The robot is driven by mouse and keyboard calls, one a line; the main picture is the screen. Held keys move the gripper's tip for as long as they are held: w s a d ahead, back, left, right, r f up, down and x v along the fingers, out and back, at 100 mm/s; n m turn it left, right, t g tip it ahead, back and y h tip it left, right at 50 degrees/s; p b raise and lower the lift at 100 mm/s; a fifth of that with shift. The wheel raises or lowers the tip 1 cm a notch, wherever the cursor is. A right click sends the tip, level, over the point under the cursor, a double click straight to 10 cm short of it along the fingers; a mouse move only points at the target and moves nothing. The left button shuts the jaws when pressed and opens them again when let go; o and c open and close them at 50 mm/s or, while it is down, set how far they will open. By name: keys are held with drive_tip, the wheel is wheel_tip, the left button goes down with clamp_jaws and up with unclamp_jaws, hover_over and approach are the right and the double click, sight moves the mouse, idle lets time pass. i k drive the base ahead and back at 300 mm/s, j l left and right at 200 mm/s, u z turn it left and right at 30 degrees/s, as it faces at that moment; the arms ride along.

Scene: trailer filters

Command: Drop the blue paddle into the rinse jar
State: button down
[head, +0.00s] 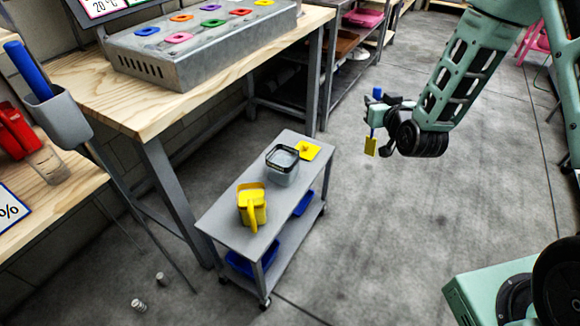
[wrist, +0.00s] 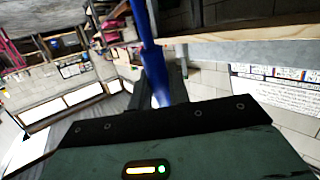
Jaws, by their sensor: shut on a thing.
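My gripper (head: 377,109) is shut on the blue paddle (head: 377,93), held upright in the air over open floor, right of the small grey cart. Its blue shaft shows above and below the jaws, with a yellow flat piece (head: 371,147) at the lower end. In the wrist view the blue shaft (wrist: 160,75) runs up between the fingers. A grey square jar with a dark rim (head: 284,176), apparently the rinse jar, stands on the cart top. The paddle is apart from it, to the right and higher in the picture.
The cart (head: 226,228) also carries a yellow jug (head: 252,207) in front of the jar and a flat yellow piece (head: 308,151) behind it. Blue trays are on its lower shelf. A workbench (head: 120,100) with a grey slotted box stands left. The floor right of the cart is clear.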

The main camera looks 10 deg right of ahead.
sight(290, 179)
drive_tip(key=i+j+z, duration=0.15)
drive_tip(key=j, duration=0.2)
drive_tip(key=i+j+z, duration=0.15)
drive_tip(key=j, duration=0.25)
drive_tip(key=i+j+z, duration=0.1)
drive_tip(key=j, duration=0.3)
drive_tip(key=i+j+z, duration=0.15)
drive_tip(key=j, duration=0.25)
drive_tip(key=k, duration=0.05)
